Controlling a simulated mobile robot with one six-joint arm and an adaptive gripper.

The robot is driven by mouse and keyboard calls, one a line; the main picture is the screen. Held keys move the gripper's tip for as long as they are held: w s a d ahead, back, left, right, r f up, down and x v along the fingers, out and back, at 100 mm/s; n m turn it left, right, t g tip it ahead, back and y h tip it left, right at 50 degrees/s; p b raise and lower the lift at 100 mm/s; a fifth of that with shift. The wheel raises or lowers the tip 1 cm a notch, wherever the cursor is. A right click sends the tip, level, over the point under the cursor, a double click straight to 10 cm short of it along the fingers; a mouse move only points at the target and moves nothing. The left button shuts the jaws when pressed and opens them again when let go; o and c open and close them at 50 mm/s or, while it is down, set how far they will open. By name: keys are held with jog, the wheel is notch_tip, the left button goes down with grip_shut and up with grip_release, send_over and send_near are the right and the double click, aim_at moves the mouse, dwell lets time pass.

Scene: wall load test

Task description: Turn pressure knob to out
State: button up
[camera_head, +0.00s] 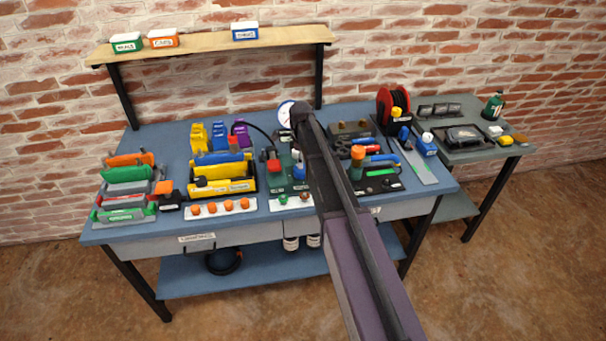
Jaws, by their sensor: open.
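A round white-faced gauge with a blue rim (286,114) stands at the back middle of the blue workbench. Below it is a dark green unit (286,160) with a red part (273,165) at its left side; the arm partly covers this area. I cannot tell which part is the pressure knob or how it is turned; it may be hidden behind my arm. My arm reaches from the lower right up to the gauge, its dark link passing just right of the gauge and green unit. My gripper and its fingertips are hidden behind the arm.
Yellow toolboxes (222,187), coloured clips in a rack (128,175) and orange knobs on a white strip (228,207) stand left. A red reel (394,107), screwdrivers and bottles crowd the right. A wooden shelf (200,44) spans above. A side table (468,153) stands right.

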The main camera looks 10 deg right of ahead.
aim_at(301, 171)
jog(key=shift+f+b, duration=2.05)
jog(key=shift+f, duration=0.3)
jog(key=c, duration=0.9)
jog(key=shift+d, duration=0.15)
jog(key=shift+c, duration=0.2)
